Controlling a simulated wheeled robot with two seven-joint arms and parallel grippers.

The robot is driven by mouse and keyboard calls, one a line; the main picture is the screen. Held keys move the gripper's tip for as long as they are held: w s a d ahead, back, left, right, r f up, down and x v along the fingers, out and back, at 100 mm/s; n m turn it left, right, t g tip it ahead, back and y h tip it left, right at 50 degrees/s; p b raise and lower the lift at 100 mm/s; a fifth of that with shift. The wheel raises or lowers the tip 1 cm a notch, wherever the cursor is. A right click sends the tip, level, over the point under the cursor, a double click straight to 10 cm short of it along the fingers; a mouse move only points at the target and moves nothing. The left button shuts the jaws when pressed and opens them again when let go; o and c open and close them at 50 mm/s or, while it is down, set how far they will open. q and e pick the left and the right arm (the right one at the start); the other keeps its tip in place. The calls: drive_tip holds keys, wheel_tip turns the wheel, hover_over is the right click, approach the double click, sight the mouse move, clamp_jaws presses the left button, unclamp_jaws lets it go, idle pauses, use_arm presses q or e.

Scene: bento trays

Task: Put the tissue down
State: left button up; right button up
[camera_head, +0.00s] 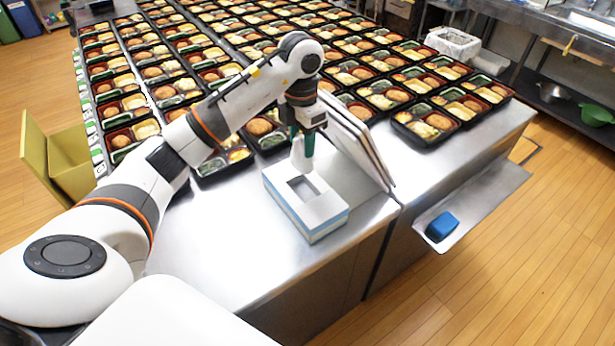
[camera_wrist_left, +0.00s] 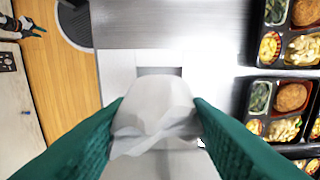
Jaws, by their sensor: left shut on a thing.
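A white tissue (camera_wrist_left: 155,108) is pinched between the green fingers of my left gripper (camera_wrist_left: 155,120). In the head view the left gripper (camera_head: 303,135) points down, with the tissue (camera_head: 301,158) hanging below its fingertips. The tissue box (camera_head: 325,222), white on top with a blue band, stands on the steel table directly below. The tissue is over or at the box's opening; I cannot tell whether it still touches the box. My right gripper (camera_wrist_left: 30,27) seems to show small at the wrist view's top left corner, too small to read.
Rows of filled bento trays (camera_head: 428,121) cover the table behind the box. Upright flat panels (camera_head: 362,145) stand just right of it. Bare steel table (camera_head: 235,245) lies in front and left. A blue object (camera_head: 441,227) rests on a low side shelf (camera_head: 478,203).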

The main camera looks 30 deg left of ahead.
sight(303, 162)
use_arm(q)
wheel_tip(303, 162, down, 6)
drive_tip(key=shift+d+r+p, duration=0.15)
drive_tip(key=shift+p, duration=0.45)
drive_tip(key=shift+f, duration=0.55)
wheel_tip(303, 162, down, 3)
drive_tip(key=shift+p, duration=0.55)
drive_tip(key=shift+w+f, duration=0.1)
drive_tip(key=shift+f, duration=0.3)
use_arm(e)
drive_tip(key=shift+w+d+r, duration=0.15)
drive_tip(key=shift+d+r, duration=0.2)
drive_tip(key=shift+r, duration=0.2)
drive_tip(key=shift+w+d+r, duration=0.15)
drive_tip(key=shift+d+r, duration=0.15)
drive_tip(key=shift+r, duration=0.2)
use_arm(q)
drive_tip(key=shift+f, duration=0.1)
drive_tip(key=shift+f, duration=0.15)
drive_tip(key=o, duration=0.9)
use_arm(e)
drive_tip(key=shift+a+f, duration=0.1)
drive_tip(key=shift+a, duration=0.15)
